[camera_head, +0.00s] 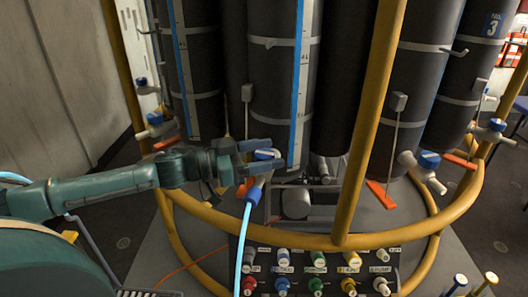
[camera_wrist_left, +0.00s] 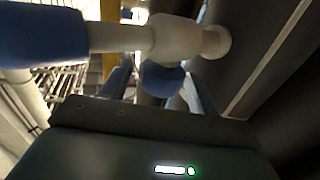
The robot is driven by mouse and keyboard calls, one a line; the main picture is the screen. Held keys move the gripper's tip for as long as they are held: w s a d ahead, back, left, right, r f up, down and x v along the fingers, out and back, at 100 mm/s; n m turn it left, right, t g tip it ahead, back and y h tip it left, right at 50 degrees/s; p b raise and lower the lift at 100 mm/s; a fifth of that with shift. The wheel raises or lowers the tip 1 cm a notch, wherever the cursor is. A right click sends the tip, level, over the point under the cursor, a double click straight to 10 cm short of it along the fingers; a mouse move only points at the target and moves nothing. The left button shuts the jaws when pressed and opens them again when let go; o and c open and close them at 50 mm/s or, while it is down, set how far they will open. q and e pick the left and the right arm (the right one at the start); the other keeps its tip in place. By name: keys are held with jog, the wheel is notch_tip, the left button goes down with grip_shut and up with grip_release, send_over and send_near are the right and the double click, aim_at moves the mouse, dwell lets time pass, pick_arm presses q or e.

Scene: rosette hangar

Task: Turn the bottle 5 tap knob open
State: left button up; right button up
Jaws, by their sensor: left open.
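My left gripper (camera_head: 258,156) reaches in from the left at the middle bottle's tap. Its two fingers are apart, one above and one below the tap's blue knob (camera_head: 265,154). In the left wrist view the blue knob (camera_wrist_left: 161,78) sits between the open fingers, under a pale tap body (camera_wrist_left: 165,38) that joins the dark bottle. I cannot tell whether the fingers touch the knob. A blue hose (camera_head: 246,235) hangs down from this tap. The dark bottle (camera_head: 270,85) behind it shows no readable number. My right gripper is not in view.
A yellow rail (camera_head: 365,130) rises right of the tap, and a yellow ring rail (camera_head: 300,241) passes below. A panel (camera_head: 319,272) with several coloured knobs stands below. Other taps with blue knobs (camera_head: 428,159) stand at both sides.

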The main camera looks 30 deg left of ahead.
pick_arm(q)
jog(key=c, duration=1)
